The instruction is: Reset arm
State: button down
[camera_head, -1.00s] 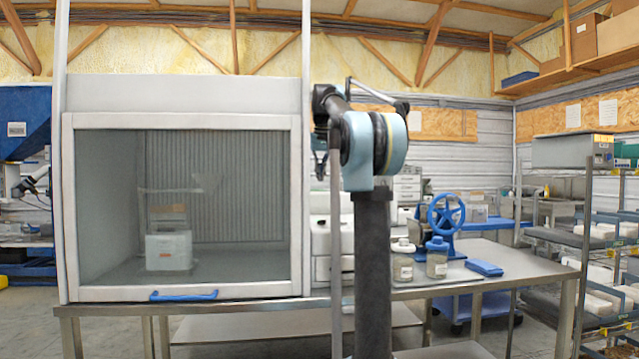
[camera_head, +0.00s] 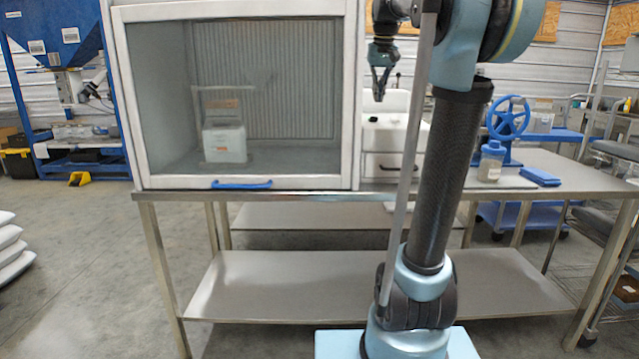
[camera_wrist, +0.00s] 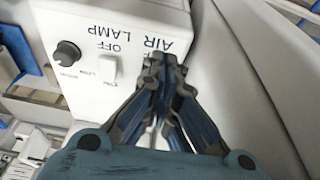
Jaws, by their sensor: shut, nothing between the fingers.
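My gripper (camera_head: 379,92) hangs pointing down, just right of the glass-fronted cabinet, above the bench. In the wrist view my gripper (camera_wrist: 164,62) has its two fingers together with nothing between them. It is in front of a white control box (camera_wrist: 108,42) with AIR and LAMP lettering, a rocker switch and a black knob. Whether the fingertips touch the box cannot be told. My arm rises in front of the bench and is folded over at the top.
The cabinet (camera_head: 352,110) with a blue handle (camera_head: 241,185) stands on the steel bench (camera_head: 300,197); a white device (camera_head: 224,143) is inside. A bottle (camera_head: 491,163), a blue cloth (camera_head: 540,176) and a blue hand wheel (camera_head: 508,118) are at right. White sacks (camera_head: 10,250) lie at far left.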

jog(key=s+f, duration=1.7)
jog(key=f, duration=0.3)
jog(key=s+f, duration=1.6)
jog(key=f, duration=0.5)
jog(key=shift+s+a+g, duration=0.15)
jog(key=shift+s+g, duration=0.25)
jog(key=shift+w+f, duration=0.2)
jog(key=shift+w, duration=0.25)
